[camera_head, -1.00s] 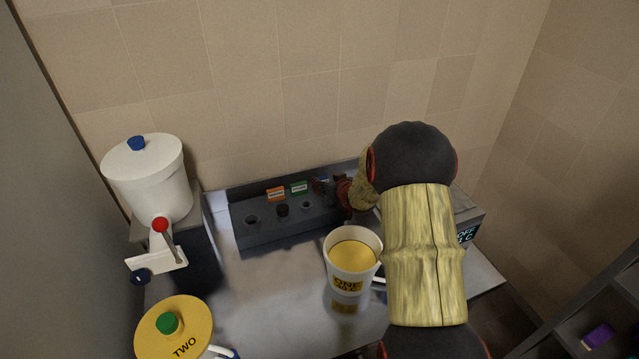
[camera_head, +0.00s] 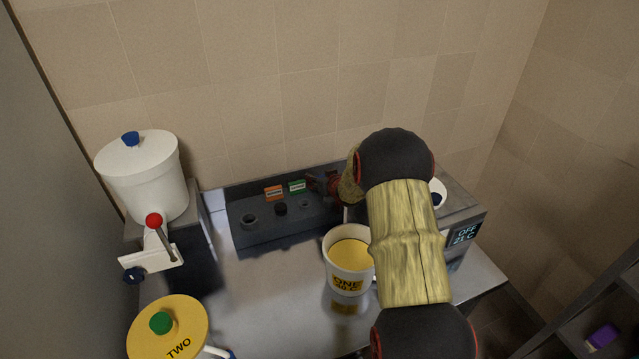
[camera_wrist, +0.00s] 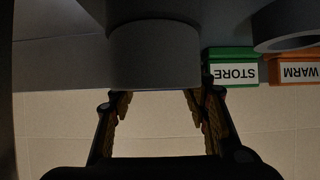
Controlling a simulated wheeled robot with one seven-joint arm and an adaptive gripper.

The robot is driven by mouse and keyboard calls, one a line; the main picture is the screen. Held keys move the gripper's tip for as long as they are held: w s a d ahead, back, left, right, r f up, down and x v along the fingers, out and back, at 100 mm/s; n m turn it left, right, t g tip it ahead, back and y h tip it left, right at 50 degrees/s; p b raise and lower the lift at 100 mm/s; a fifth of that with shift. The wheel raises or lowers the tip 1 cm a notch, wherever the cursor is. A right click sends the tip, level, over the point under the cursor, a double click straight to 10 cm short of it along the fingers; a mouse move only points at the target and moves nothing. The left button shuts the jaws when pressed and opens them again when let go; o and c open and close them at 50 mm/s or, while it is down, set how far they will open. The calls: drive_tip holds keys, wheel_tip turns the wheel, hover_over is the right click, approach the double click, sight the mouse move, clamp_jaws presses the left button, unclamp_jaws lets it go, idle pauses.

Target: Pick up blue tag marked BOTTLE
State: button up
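The blue tag marked BOTTLE cannot be made out in either view now. In the head view my gripper (camera_head: 318,183) covers the rack's back ledge just right of the green tag (camera_head: 297,186). In the wrist view, which is upside down, my gripper (camera_wrist: 160,105) has its fingers apart, with a grey cylinder (camera_wrist: 155,55) in front of the space between them. No tag shows between the fingers. The green STORE tag (camera_wrist: 232,68) is just right of the right finger, and the orange WARM tag (camera_wrist: 295,70) is farther right.
The dark rack (camera_head: 265,236) has several round holders. A mug marked ONE (camera_head: 348,278) stands close in front, beside my arm. A white dispenser (camera_head: 148,185) and a yellow-lidded vessel marked TWO (camera_head: 180,330) are left. A heater reading OFF (camera_head: 463,235) is right.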

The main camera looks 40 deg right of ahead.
drive_tip(key=c, duration=0.4)
drive_tip(key=shift+r, duration=0.1)
drive_tip(key=shift+c, duration=0.2)
